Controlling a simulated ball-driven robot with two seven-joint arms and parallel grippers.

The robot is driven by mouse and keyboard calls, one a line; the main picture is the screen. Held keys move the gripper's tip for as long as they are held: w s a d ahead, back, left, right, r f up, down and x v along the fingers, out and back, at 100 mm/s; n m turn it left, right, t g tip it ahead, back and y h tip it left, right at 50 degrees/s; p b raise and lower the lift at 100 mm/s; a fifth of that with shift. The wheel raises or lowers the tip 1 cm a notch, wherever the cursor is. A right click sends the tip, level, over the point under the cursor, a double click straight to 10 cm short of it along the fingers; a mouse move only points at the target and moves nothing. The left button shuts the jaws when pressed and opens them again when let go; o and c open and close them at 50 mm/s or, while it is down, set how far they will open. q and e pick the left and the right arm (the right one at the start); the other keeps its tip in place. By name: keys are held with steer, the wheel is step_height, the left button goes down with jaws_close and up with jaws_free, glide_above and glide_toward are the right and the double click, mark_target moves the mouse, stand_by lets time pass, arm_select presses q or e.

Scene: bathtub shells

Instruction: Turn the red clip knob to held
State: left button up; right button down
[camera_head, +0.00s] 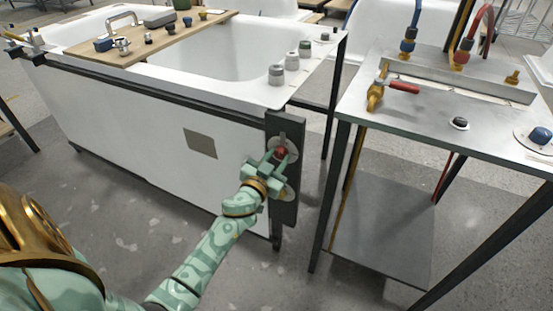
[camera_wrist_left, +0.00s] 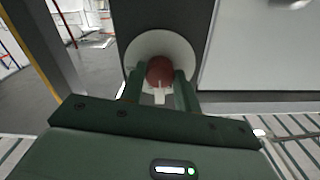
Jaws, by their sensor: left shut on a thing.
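The red clip knob (camera_head: 280,152) sits on a pale round plate on the dark upright panel (camera_head: 284,208) at the corner of the bathtub shell (camera_head: 130,130). In the left wrist view the red knob (camera_wrist_left: 160,71) shows in front of the white disc (camera_wrist_left: 177,48). My left gripper (camera_head: 276,160) is shut on the knob, one finger on each side of it. In the left wrist view the left gripper's fingers (camera_wrist_left: 159,90) flank the knob, with a small pale mark between them. The knob's lower part is partly hidden by the fingers. My right gripper is not in view.
A second round plate (camera_head: 286,192) lies lower on the panel, partly behind my gripper. A metal table (camera_head: 440,115) with hoses and a red-handled valve (camera_head: 402,87) stands to the right. A wooden board (camera_head: 150,45) lies across the tub. Grey floor is free in front.

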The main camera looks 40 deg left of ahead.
arm_select(q)
steer(key=shift+m, duration=0.4)
steer(key=m, duration=0.5)
steer(key=shift+m, duration=0.3)
steer(key=m, duration=0.3)
steer(key=shift+m, duration=0.4)
steer(key=m, duration=0.2)
steer(key=shift+m, duration=0.3)
steer(key=shift+m+b, duration=0.3)
steer(key=shift+m, duration=0.5)
steer(key=shift+s+m, duration=0.1)
steer(key=shift+m, duration=1.6)
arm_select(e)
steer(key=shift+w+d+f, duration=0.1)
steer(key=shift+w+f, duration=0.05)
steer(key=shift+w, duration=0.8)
arm_select(q)
steer(key=shift+f, duration=0.1)
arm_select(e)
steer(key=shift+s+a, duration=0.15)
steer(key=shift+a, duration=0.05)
arm_select(q)
steer(key=o, duration=1)
